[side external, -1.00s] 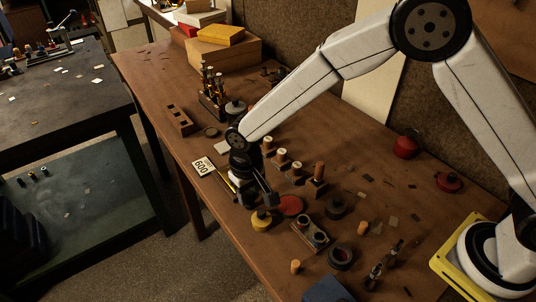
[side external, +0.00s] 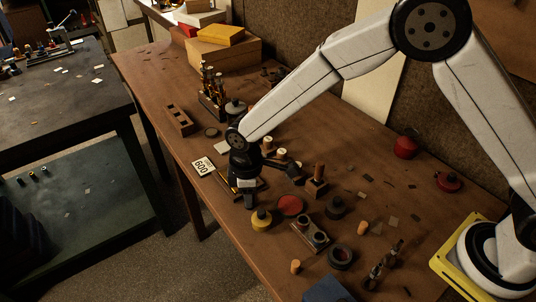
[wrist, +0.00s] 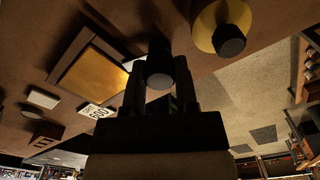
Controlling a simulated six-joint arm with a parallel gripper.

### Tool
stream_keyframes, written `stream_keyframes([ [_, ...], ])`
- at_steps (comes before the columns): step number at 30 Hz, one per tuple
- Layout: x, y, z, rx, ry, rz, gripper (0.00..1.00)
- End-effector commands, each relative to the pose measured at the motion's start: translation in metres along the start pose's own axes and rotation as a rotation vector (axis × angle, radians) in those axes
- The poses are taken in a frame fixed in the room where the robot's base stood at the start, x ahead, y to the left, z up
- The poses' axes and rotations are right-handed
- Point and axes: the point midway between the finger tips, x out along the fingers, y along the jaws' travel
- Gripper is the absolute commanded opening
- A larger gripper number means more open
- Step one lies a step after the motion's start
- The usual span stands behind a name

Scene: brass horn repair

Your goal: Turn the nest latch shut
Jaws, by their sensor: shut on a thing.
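The nest shows in the wrist view as a square dark frame around a brass-coloured plate (wrist: 92,82), left of my fingers. A dark round knob with a grey end face (wrist: 160,74), which I take for the latch's grip, sits between the fingertips. My gripper (wrist: 160,90) is shut on it; the fingers touch its sides. The latch's arm and how far it reaches over the nest are lost in shadow. In the side view my gripper (side external: 249,202) points down at the bench's front edge and hides the latch and most of the nest.
A yellow round tin with a black knob (side external: 261,219) stands close to the right of my gripper. A red disc (side external: 290,205) and a wooden block with a peg (side external: 317,184) lie further right. A card marked 600 (side external: 203,167) lies on the left.

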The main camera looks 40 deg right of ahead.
Motion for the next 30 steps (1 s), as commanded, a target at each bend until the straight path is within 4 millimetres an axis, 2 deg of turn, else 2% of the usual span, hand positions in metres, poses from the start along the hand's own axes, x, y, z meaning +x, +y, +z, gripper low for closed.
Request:
stream_keyframes([
  [6, 0.0007, -0.0005, 0.0013, -0.168, -0.005, -0.002, 0.00],
  [12, 0.0007, -0.0004, 0.0015, -0.266, -0.005, -0.003, 0.00],
  [29, 0.0009, -0.0003, 0.0017, -0.313, -0.005, -0.002, 0.00],
  [30, 0.0009, -0.0003, 0.0017, -0.313, -0.005, -0.002, 0.40],
])
